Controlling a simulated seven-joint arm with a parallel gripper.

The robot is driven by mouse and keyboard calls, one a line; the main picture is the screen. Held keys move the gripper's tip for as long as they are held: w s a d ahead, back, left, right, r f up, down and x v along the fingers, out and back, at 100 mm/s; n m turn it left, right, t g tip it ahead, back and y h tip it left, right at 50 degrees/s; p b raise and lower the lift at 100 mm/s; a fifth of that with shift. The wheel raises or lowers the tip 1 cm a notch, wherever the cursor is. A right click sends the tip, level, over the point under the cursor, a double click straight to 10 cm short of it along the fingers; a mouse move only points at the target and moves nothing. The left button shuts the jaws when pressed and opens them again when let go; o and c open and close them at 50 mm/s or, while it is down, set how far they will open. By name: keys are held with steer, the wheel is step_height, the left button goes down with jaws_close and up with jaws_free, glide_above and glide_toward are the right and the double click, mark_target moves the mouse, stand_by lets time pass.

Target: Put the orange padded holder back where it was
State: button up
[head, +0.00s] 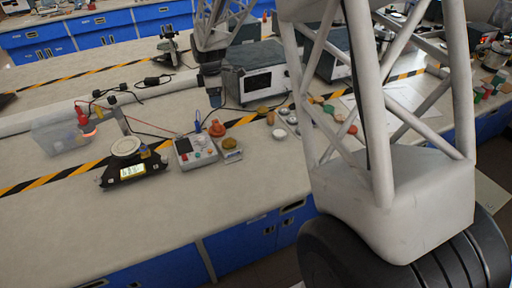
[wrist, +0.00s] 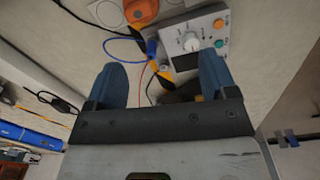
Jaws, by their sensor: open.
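An orange object (head: 217,128), which looks like the orange padded holder, rests on the bench just behind the white control box (head: 195,152). It also shows at the top edge of the wrist view (wrist: 141,12), partly cut off. My gripper (head: 213,98) hangs above the bench, behind the orange object and left of a grey instrument. In the wrist view my gripper (wrist: 163,75) has its two blue-grey fingers spread apart. No held object shows between them. The orange object lies beyond the fingertips, apart from them.
A grey instrument (head: 255,72) stands right of my gripper. A scale with a round pan (head: 126,147) and a clear bin (head: 60,133) stand at left. Cables (wrist: 128,48) cross the bench near the control box. Small dishes lie at right.

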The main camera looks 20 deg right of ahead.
steer(key=s+a+r+m+t, duration=0.1)
steer(key=s+r+m, duration=0.4)
steer(key=s, duration=0.6)
steer(key=s+a+r+m, duration=0.1)
steer(key=s+r+m, duration=0.2)
steer(key=s+r, duration=0.55)
steer(key=s+a+m+t, duration=0.1)
steer(key=s+m, duration=0.7)
steer(key=s, duration=1.6)
steer(key=shift+a+f, duration=0.15)
steer(key=shift+f, duration=0.3)
steer(key=shift+s, duration=0.1)
